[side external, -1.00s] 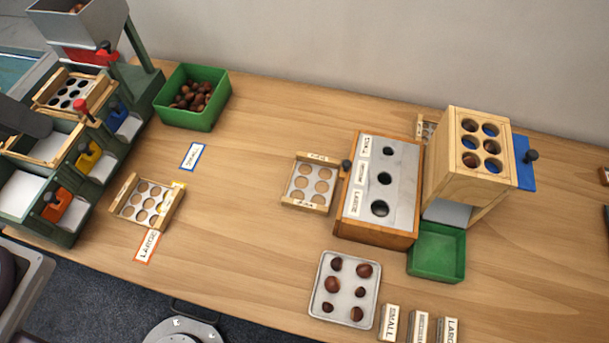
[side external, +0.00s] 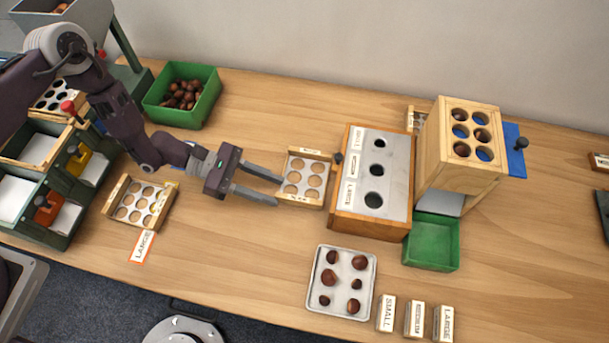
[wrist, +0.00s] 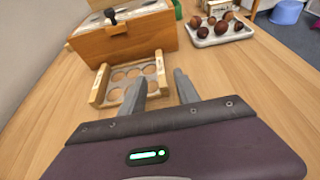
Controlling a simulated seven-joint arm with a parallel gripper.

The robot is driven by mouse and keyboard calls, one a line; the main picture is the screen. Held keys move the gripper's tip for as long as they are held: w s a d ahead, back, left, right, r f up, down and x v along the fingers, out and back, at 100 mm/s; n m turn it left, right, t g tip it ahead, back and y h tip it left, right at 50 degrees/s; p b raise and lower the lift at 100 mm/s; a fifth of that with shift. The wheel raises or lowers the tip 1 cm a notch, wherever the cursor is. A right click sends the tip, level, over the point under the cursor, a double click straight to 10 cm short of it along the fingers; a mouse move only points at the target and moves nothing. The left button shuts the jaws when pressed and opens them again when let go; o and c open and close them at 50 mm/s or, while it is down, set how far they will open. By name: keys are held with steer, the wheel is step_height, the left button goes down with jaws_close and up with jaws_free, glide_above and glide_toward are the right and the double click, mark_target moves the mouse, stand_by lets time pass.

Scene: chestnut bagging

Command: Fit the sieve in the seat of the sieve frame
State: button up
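A wooden-sided sieve (side external: 303,177) with a pale plate of several round holes lies flat on the table, left of the wood box. It also shows in the wrist view (wrist: 128,74). My gripper (side external: 279,192) is open and empty just left of this sieve, its fingers pointing at it. In the wrist view one finger of my gripper (wrist: 160,82) overlaps the sieve's near part; I cannot tell if they touch. A second sieve (side external: 139,202) lies by the LARGE label. The green sieve frame (side external: 62,228) stands at the left, partly hidden by my arm; a sieve (side external: 56,96) sits in its upper level.
The wood box with a holed grey top (side external: 372,182) stands close right of the sieve. A green chestnut bin (side external: 183,95) is behind.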

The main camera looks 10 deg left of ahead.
mark_target(296, 198)
steer(key=x, duration=0.5)
steer(key=shift+s+d+r, duration=0.1)
steer(key=shift+d+r, duration=0.05)
steer(key=shift+d, duration=0.3)
jaws_close()
